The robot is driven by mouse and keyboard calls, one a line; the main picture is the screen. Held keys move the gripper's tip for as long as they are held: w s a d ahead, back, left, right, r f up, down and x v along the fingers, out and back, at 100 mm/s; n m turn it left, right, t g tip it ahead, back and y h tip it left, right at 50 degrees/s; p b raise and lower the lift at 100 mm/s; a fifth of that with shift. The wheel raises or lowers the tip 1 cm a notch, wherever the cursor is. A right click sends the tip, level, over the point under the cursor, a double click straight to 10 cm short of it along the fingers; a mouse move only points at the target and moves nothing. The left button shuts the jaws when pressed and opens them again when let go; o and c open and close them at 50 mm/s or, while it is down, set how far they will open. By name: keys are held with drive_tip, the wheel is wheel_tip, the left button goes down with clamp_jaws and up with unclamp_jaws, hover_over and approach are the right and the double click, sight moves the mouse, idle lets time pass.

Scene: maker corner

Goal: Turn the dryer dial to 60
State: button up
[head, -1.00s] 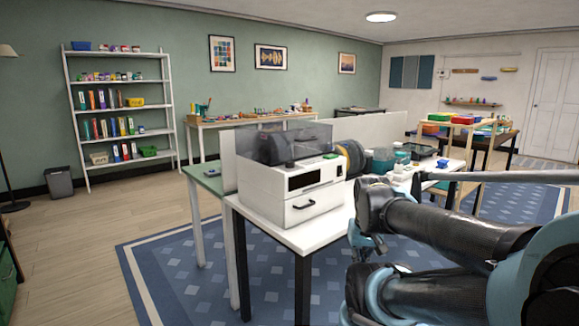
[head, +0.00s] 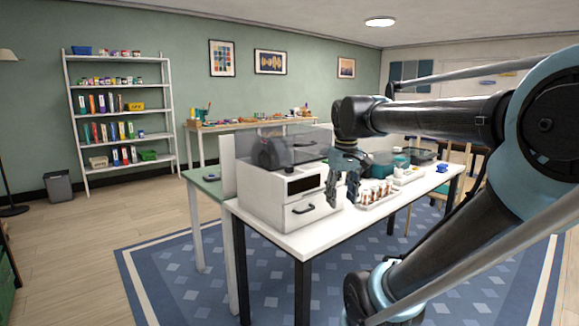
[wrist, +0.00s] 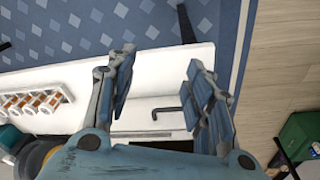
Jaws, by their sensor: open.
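The dryer (head: 262,205) is a white box with a clear smoky lid, a dark display window and a lower drawer with a black handle. It stands on the left part of a white table. I cannot make out the dial in either view. My gripper (head: 344,198) points down, open and empty, just right of the dryer's front corner in the head view. In the wrist view, my gripper (wrist: 160,62) has its fingers spread on either side of the drawer handle (wrist: 172,111), with the dryer's front between them; contact cannot be told.
The white table (head: 318,238) also holds a tray of small jars (head: 377,195) right of the gripper and a small blue item (head: 442,168). A green table (head: 207,183) adjoins at the left. A blue rug (head: 180,280) covers the floor.

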drive_tip(key=w+a+r+n, duration=0.2)
drive_tip(key=w+a+r, duration=0.25)
drive_tip(key=r, duration=0.25)
drive_tip(key=w+a+r+n, duration=0.1)
drive_tip(key=w+a+r, duration=0.2)
drive_tip(key=w+r, duration=0.3)
drive_tip(key=n+g, duration=0.1)
drive_tip(key=n, duration=0.2)
approach(289, 166)
wheel_tip(289, 166, down, 9)
drive_tip(key=shift+w+r, duration=0.1)
drive_tip(key=shift+c, duration=0.4)
drive_tip(key=c, duration=1)
